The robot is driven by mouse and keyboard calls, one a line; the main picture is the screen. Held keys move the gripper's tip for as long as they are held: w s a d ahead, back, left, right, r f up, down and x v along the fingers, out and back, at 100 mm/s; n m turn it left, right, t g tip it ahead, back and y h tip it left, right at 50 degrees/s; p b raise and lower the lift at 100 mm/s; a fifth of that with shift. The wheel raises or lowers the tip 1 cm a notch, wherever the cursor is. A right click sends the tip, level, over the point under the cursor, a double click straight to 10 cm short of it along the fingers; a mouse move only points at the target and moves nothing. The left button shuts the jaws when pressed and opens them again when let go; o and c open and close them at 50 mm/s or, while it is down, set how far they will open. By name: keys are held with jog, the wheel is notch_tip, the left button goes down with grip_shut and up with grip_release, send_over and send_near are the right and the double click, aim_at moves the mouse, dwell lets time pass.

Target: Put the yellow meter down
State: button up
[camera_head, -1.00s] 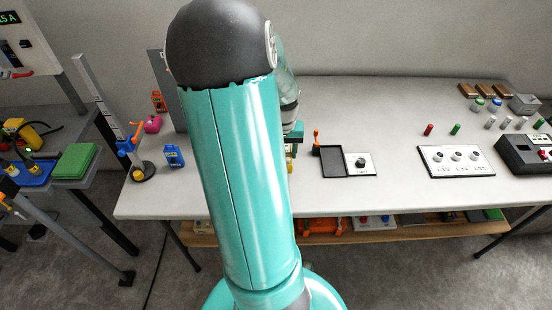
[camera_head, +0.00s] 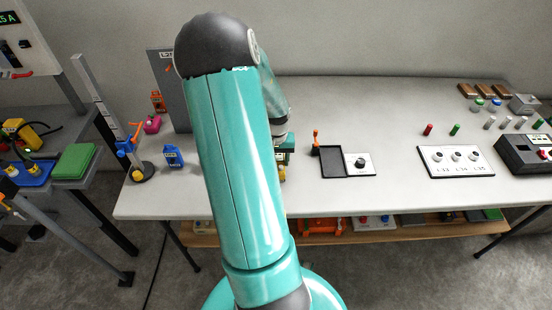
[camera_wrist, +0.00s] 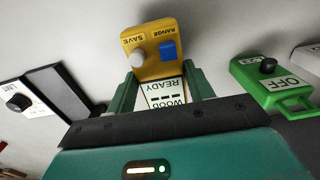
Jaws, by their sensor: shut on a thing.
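The yellow meter (camera_wrist: 157,50) is between the two green fingers of my gripper (camera_wrist: 160,90) in the wrist view. It has a white SAVE button, a blue RANGE button and a screen reading WOOD READY. The gripper is shut on it. In the head view my arm hides most of the gripper (camera_head: 287,144), and only a small yellow part of the meter (camera_head: 282,172) shows below it, over the white table (camera_head: 400,115). Whether the meter touches the table cannot be told.
A black tray with a white knob panel (camera_head: 360,165) stands right of the gripper. A green device marked OFF (camera_wrist: 275,82) is close by in the wrist view.

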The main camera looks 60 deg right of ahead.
jog(key=o, duration=1.1)
jog(key=shift+o, duration=0.2)
notch_tip(320, 180, up, 12)
jog(key=shift+r, duration=0.15)
